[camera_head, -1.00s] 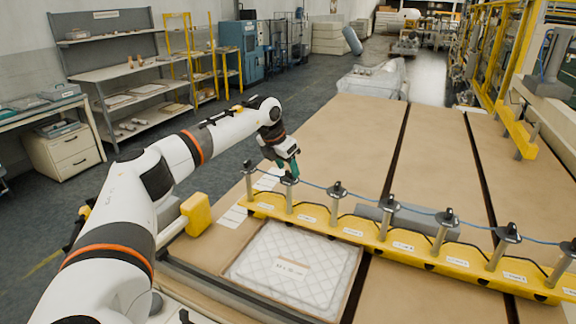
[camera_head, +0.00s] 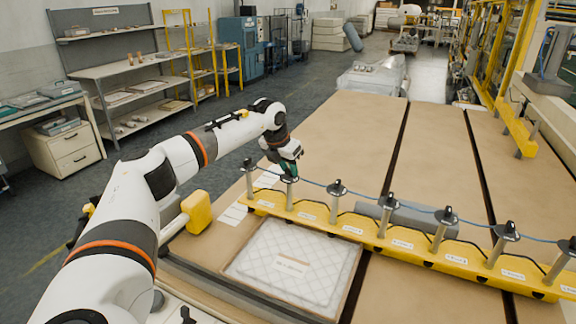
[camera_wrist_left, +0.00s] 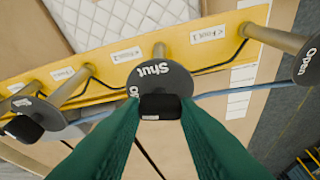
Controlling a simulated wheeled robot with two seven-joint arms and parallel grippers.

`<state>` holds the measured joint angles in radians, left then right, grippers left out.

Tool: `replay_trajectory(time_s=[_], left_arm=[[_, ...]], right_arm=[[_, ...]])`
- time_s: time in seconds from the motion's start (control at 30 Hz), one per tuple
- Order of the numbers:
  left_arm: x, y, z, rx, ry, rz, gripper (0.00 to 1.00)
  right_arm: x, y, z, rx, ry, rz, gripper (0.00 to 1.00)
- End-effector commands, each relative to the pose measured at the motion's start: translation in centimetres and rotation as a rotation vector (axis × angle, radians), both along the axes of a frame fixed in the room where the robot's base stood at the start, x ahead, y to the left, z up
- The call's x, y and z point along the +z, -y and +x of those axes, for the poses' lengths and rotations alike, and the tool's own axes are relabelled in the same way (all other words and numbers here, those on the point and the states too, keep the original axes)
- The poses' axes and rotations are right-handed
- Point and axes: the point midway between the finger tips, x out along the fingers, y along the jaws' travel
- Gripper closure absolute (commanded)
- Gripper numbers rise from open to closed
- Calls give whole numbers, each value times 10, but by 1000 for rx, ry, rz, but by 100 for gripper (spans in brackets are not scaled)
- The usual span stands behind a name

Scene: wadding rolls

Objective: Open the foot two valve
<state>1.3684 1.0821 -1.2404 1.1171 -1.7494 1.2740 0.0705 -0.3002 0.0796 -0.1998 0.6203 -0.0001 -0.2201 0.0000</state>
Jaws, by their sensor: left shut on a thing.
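The foot two valve appears to be the second from the left on the yellow rail. It is a grey post topped by a dark disc (camera_wrist_left: 160,73) and a black knob (camera_wrist_left: 160,106). In the left wrist view the disc reads "Shut" at its far side, with part of "Open" at its left edge. My left gripper (camera_head: 289,171) has its green fingers (camera_wrist_left: 161,122) shut on the black knob from above. In the head view the fingers hide most of the knob. My right gripper is not in view.
The yellow rail (camera_head: 375,244) carries several similar valves, joined by a blue line. One neighbouring valve disc (camera_wrist_left: 308,62) is close on the right in the wrist view, another (camera_wrist_left: 35,112) on the left. A quilted pad (camera_head: 285,270) lies before the rail. The brown tabletop behind is largely clear.

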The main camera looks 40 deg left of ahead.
Motion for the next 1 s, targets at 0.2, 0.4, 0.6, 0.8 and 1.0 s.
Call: replay_trajectory(time_s=[0.2, 0.4, 0.6, 0.8, 1.0], left_arm=[[1, 1, 0, 195, 1, 2, 95], [1, 1, 1, 268, 4, 0, 95], [2, 1, 1, 270, 5, 0, 95], [1, 1, 1, 269, 4, 0, 50], [1, 1, 0, 268, 2, 0, 50]], right_arm=[[4, 0, 0, 0, 0, 0, 64], [4, 0, 0, 0, 0, 0, 64], [4, 0, 0, 0, 0, 0, 64], [4, 0, 0, 0, 0, 0, 64], [4, 0, 0, 0, 0, 0, 64]])
